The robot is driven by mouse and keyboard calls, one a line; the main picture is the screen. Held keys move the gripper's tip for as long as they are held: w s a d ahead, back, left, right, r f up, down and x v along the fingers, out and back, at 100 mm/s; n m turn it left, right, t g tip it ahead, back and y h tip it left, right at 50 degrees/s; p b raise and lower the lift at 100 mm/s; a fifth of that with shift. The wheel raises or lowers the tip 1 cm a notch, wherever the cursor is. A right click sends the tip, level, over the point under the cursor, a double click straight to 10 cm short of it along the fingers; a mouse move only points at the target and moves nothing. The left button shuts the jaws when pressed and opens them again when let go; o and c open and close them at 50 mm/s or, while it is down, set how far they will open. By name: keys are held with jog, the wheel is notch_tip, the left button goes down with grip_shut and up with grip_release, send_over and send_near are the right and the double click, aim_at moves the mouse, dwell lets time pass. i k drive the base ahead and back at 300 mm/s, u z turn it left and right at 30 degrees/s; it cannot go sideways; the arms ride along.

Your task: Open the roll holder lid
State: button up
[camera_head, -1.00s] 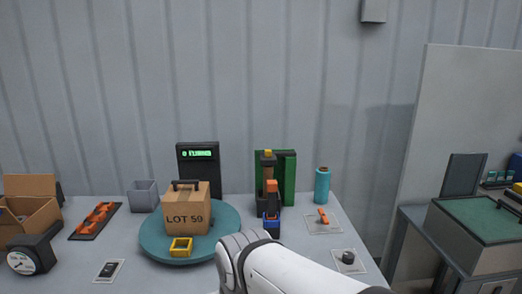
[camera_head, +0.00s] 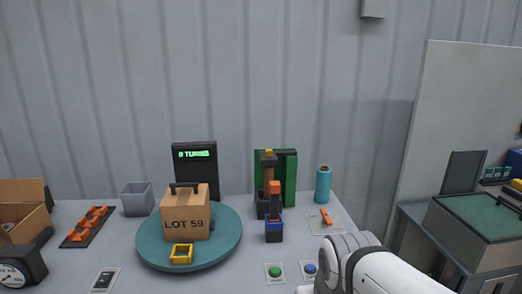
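No part in view is clearly a roll holder lid. A green upright stand (camera_head: 290,177) at the back of the table has a dark post with brown, black and orange parts before it, and may be the roll holder. A teal roll (camera_head: 323,184) stands upright to its right. My white arm reaches in at the lower right, and my gripper is not visible. I cannot tell whether any lid is open or shut.
A teal turntable (camera_head: 226,238) carries a "LOT 59" carton (camera_head: 185,212) and a yellow bracket (camera_head: 181,254). Nearby are a dark display (camera_head: 195,168), a grey bin (camera_head: 138,199), a green button (camera_head: 275,271), a blue button (camera_head: 310,267) and an orange lever (camera_head: 326,217).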

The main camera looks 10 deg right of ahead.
aim_at(269, 158)
jog(key=u, duration=0.05)
jog(key=i, duration=1)
jog(key=z, duration=0.05)
